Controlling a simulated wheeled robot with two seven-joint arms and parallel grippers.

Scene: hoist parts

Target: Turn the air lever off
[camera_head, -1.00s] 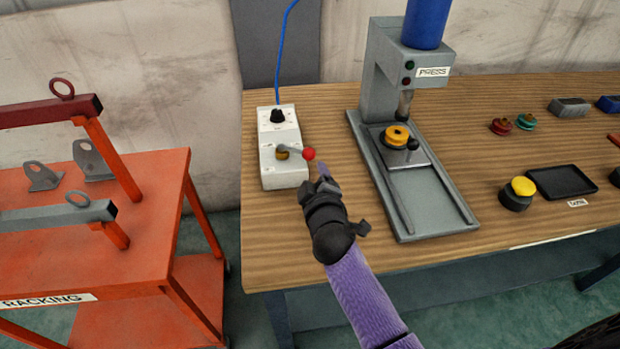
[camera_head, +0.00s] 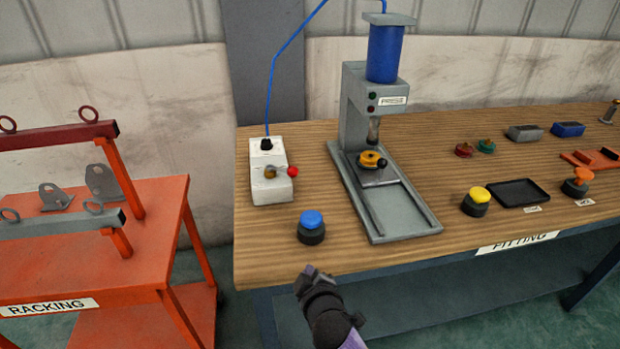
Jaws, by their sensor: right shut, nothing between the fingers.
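The air lever has a brass pivot, a short grey handle and a red knob (camera_head: 292,171). It sits on a white control box (camera_head: 273,189) at the left end of the wooden bench. The handle lies crosswise over the box, with the knob pointing right at the box's edge. My right gripper (camera_head: 308,272) is shut and empty, at the bench's front edge. It is apart from the lever, lower in the picture. My left gripper is not in view.
A blue-topped button (camera_head: 311,226) stands between my right gripper and the box. The grey press (camera_head: 373,110) stands right of the box. A blue hose (camera_head: 272,85) rises from the box. A yellow button (camera_head: 476,201) and black tray (camera_head: 517,194) lie right. An orange racking cart (camera_head: 160,240) stands left.

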